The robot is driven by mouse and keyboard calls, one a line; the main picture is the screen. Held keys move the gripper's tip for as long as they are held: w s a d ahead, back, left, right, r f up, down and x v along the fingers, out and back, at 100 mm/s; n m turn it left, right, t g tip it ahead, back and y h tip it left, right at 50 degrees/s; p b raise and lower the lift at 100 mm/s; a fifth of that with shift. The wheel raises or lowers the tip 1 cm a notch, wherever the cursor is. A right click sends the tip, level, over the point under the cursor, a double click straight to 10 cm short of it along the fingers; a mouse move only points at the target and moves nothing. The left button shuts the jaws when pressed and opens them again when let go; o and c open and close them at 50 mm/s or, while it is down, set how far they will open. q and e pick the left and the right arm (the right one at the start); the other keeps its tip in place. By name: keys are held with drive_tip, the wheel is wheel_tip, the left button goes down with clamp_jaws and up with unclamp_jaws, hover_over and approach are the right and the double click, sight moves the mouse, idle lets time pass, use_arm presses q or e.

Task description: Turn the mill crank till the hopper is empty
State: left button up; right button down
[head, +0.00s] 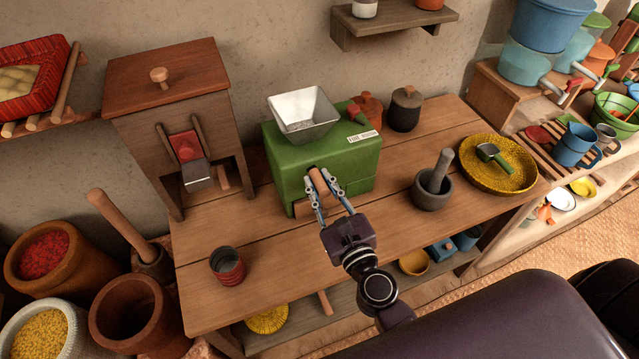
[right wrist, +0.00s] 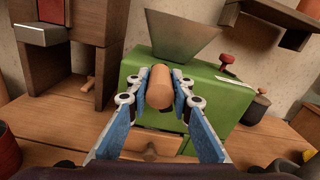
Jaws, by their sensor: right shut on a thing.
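The green mill (head: 345,158) stands on the wooden table, and its body also shows in the right wrist view (right wrist: 215,105). A silver hopper (head: 303,108) sits on top, with a little grey matter visible inside; it also shows in the right wrist view (right wrist: 182,38). The crank's wooden handle (head: 318,182) is at the mill's front, and its rounded end shows in the right wrist view (right wrist: 159,86). My right gripper (head: 327,187) is shut on this handle, one finger on each side. The crank arm behind it is mostly hidden. My left gripper is not in view.
A wooden cabinet (head: 165,90) with a red-and-grey chute stands left of the mill. A stone mortar (head: 431,188) and a yellow tray (head: 497,164) are to the right. A red cup (head: 227,267) stands near the front left edge. The table between cup and mortar is otherwise clear.

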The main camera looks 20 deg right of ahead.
drive_tip(key=shift+f, duration=0.15)
drive_tip(key=c, duration=1.7)
unclamp_jaws()
drive_tip(key=s, duration=1.2)
drive_tip(key=shift+d, duration=0.25)
